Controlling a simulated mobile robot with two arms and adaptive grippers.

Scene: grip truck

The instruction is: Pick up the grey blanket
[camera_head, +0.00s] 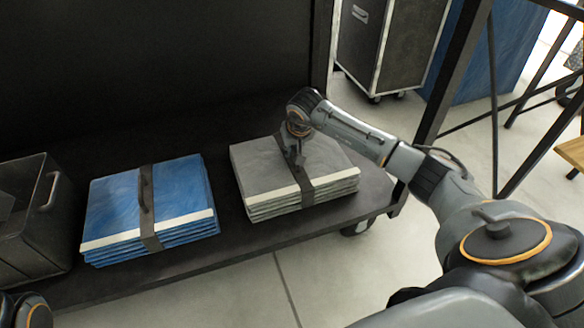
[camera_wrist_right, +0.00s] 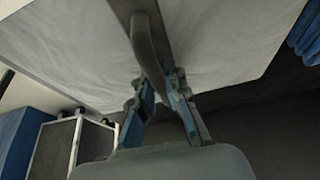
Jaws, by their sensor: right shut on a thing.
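The grey blanket (camera_head: 262,165) is a folded stack with a white edge stripe and a dark strap around it. In the head view it lies flat on the dark shelf, right of a blue stack. My right gripper (camera_head: 297,157) comes down on its top at the strap. In the right wrist view the fingers (camera_wrist_right: 160,98) are closed around the strap's raised handle (camera_wrist_right: 148,48), with the pale blanket face (camera_wrist_right: 220,45) behind. The fingertips are partly hidden in the head view. My left gripper is not in view.
A blue blanket stack (camera_head: 118,204) with its own strap lies left on the shelf (camera_head: 376,190). A dark bin (camera_head: 38,235) stands at far left. Dark frame posts (camera_head: 450,75) rise at right. A wheeled case (camera_head: 385,45) stands behind on the floor.

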